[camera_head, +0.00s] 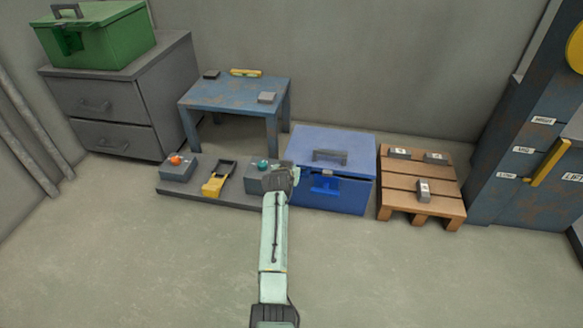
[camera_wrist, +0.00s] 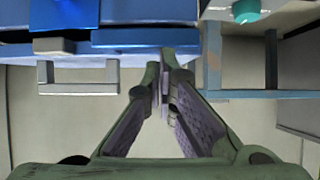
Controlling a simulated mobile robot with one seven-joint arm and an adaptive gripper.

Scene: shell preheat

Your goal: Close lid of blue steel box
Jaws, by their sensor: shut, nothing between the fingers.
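The blue steel box (camera_head: 328,196) stands on the floor, right of my gripper in the head view. Its lid (camera_head: 358,150), with a grey handle (camera_head: 328,156) on top, lies over the box. A dark line shows between lid and body at the front, but I cannot tell how large any gap is. In the wrist view, which looks upside down, the box (camera_wrist: 148,10), lid (camera_wrist: 145,38) and handle (camera_wrist: 78,78) are at upper left. My gripper (camera_wrist: 164,65) is shut and empty, its tips by the lid's edge in that picture; contact is unclear.
A low grey platform (camera_head: 225,198) left of the box holds a teal-knob unit (camera_head: 262,170), a yellow-handled piece (camera_head: 217,180) and a red-button unit (camera_head: 177,170). A wooden pallet (camera_head: 435,185) stands close right of the box. A blue table (camera_head: 230,98) is behind. The front floor is clear.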

